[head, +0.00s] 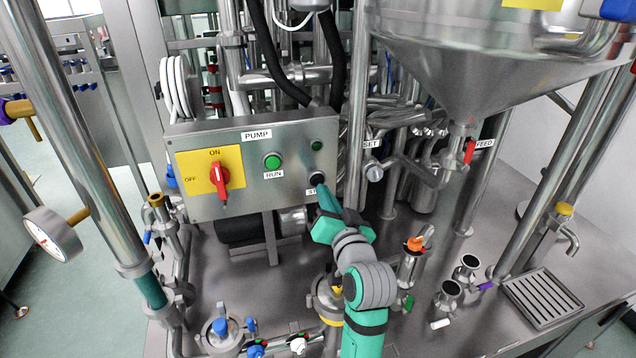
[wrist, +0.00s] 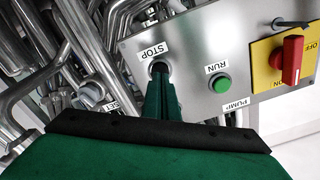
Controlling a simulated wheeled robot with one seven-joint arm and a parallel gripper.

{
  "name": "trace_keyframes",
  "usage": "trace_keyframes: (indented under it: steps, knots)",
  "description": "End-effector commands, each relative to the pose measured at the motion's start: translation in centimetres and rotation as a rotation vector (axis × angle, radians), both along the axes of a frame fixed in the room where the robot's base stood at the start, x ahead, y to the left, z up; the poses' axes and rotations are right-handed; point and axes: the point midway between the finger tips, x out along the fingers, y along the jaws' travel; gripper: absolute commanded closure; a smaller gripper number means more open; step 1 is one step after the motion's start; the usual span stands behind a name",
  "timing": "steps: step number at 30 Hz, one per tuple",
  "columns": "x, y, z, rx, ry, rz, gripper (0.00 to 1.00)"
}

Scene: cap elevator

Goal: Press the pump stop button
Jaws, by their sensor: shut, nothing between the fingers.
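The pump panel (head: 245,140) is a grey metal box labelled PUMP. Its stop button (head: 317,178) is dark and round, at the lower right, with a STOP label (head: 312,192) partly hidden by my gripper. My gripper (head: 321,188) is shut and empty, its fingertips right at the stop button. In the wrist view the closed fingers (wrist: 160,78) point at the dark stop button (wrist: 158,66) and overlap its lower part beside the STOP label (wrist: 153,50). I cannot tell whether they touch it or how far it is pressed.
The green RUN button (head: 272,161) and red ON/OFF switch (head: 219,177) on a yellow plate are left of the stop button. A vertical pipe and the SET knob (head: 374,172) stand close on the right. A steel funnel (head: 470,60) hangs above right.

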Motion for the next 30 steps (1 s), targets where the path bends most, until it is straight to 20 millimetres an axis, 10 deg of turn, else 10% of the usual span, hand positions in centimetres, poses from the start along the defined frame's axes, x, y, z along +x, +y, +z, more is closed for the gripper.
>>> trace_keyframes:
  steps: [30]
  knots:
    - [-2.6, -0.8, 0.0, 0.0, 0.001, 0.001, 1.0]
